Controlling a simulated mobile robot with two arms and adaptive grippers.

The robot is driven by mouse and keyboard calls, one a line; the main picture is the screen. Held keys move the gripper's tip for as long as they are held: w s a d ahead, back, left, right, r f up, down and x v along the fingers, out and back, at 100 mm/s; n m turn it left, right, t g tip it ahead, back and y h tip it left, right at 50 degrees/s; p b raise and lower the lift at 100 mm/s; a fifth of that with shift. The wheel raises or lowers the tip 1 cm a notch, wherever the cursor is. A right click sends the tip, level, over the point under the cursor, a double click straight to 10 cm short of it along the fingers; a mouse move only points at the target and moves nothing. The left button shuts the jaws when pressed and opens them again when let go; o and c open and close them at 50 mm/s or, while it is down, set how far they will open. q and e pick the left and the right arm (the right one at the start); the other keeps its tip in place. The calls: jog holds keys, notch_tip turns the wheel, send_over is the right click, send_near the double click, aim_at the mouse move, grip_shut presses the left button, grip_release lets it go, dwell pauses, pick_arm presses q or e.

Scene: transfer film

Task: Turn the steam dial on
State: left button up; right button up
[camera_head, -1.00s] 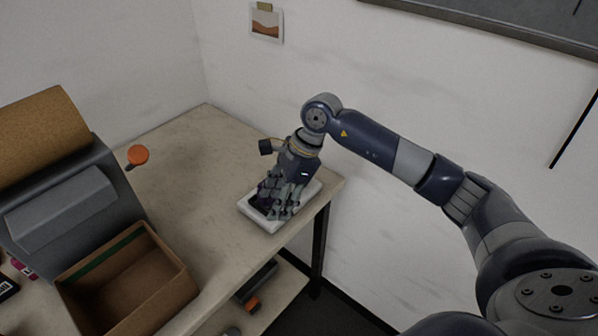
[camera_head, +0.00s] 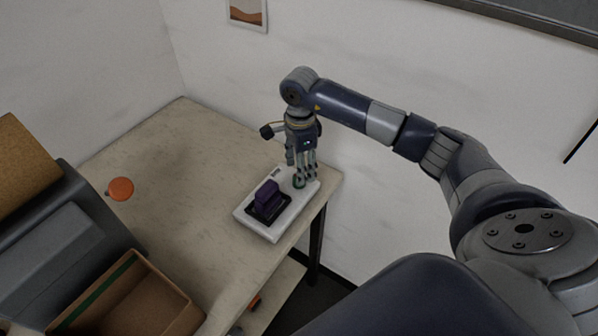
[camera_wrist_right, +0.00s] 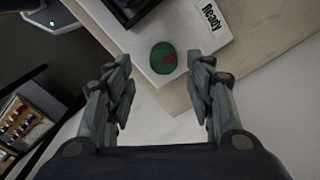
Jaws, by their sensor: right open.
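A white device (camera_head: 276,227) lies near the table's right edge, with a purple block (camera_head: 267,194) standing in its dark recess. A round green dial (camera_wrist_right: 163,60) with a red mark sits on the white surface next to a "Ready" label (camera_wrist_right: 211,17) in the right wrist view. In the head view the dial (camera_head: 298,183) is partly covered by my fingers. My right gripper (camera_head: 305,180) points down at the dial's end of the device. Its fingers (camera_wrist_right: 163,72) are open, one on each side of the dial in the wrist picture, with gaps showing. My left gripper is out of view.
A grey machine (camera_head: 50,245) and an open cardboard box (camera_head: 130,295) stand at the left. An orange round knob (camera_head: 120,188) shows beside the machine. The table (camera_head: 175,150) is clear in the middle. The wall (camera_head: 390,60) is close behind my right arm.

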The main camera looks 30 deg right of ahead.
jog(key=f, duration=0.3)
jog(key=shift+w+p, duration=0.25)
jog(key=shift+p, duration=0.15)
notch_tip(320, 180, down, 2)
jog(key=shift+f, duration=0.1)
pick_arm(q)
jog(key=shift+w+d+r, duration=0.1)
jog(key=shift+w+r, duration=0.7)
pick_arm(e)
jog(key=c, duration=1.1)
